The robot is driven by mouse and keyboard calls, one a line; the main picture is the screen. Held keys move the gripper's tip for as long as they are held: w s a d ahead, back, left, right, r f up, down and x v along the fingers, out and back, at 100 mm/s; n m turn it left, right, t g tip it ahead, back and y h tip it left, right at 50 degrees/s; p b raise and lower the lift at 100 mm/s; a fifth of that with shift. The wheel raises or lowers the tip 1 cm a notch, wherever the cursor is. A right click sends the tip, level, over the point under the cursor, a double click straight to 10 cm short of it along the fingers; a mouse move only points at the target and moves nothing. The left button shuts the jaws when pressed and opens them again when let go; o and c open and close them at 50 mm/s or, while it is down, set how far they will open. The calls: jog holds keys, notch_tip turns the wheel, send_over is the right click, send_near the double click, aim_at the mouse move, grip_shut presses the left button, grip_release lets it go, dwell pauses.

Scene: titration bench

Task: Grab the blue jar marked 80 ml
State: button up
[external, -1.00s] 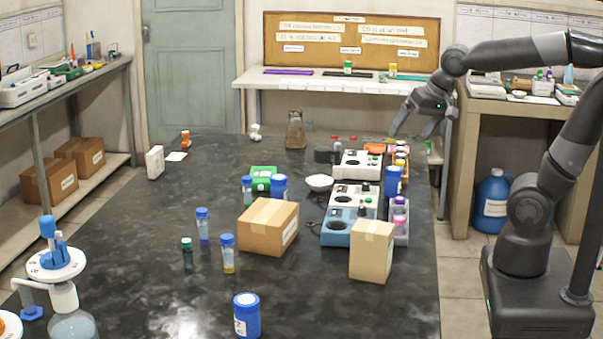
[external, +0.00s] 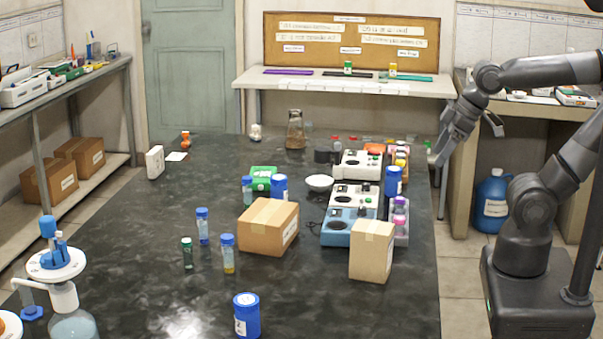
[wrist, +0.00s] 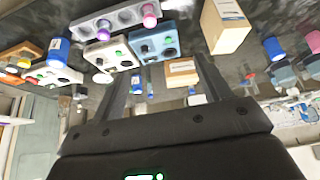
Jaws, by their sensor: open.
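Three large blue jars stand on the dark bench in the external view. One is at the front (external: 246,315), one is behind the cardboard box (external: 279,187), and one is right of the instruments (external: 393,181). Their labels are too small to read, so I cannot tell which says 80 ml. My gripper (external: 464,140) is open and empty, in the air off the bench's right edge, nearest the right-hand jar but apart from it. In the wrist view, my gripper's fingers (wrist: 165,72) are spread, with a blue jar (wrist: 58,50) at the left.
Stirrer instruments (external: 350,197) and a rack with pink-capped bottles (external: 400,222) sit left of and below the right-hand jar. Two cardboard boxes (external: 268,228) (external: 371,252) stand nearby. Small blue-capped vials (external: 203,226) are further left. The bench's front right is clear.

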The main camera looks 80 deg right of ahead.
notch_tip(320, 180, up, 26)
jog(key=m+g+h, duration=0.2)
jog(key=m, duration=0.4)
send_over(393, 182)
jog(key=s, duration=0.3)
jog(key=shift+w+d+f, duration=0.2)
jog(key=shift+w+f, duration=0.1)
jog(key=shift+f, duration=6.85)
jog(key=shift+w+d+f, duration=0.15)
jog(key=shift+w+f, duration=0.2)
jog(key=shift+f, duration=6.75)
jog(key=shift+w+d+f, duration=0.2)
jog(key=shift+w+f, duration=0.1)
jog(key=shift+f, duration=6.85)
jog(key=shift+s+x, duration=0.15)
jog(key=shift+x, duration=0.8)
jog(key=shift+s+x, duration=0.2)
jog(key=shift+x, duration=0.75)
jog(key=shift+w+d+f, duration=0.15)
jog(key=shift+d+f, duration=0.05)
jog(key=shift+f, duration=0.2)
jog(key=shift+w+d+f, duration=0.1)
jog(key=shift+d+f, duration=0.1)
jog(key=shift+f, duration=0.15)
jog(key=shift+c, duration=0.2)
jog(key=c, duration=1.1)
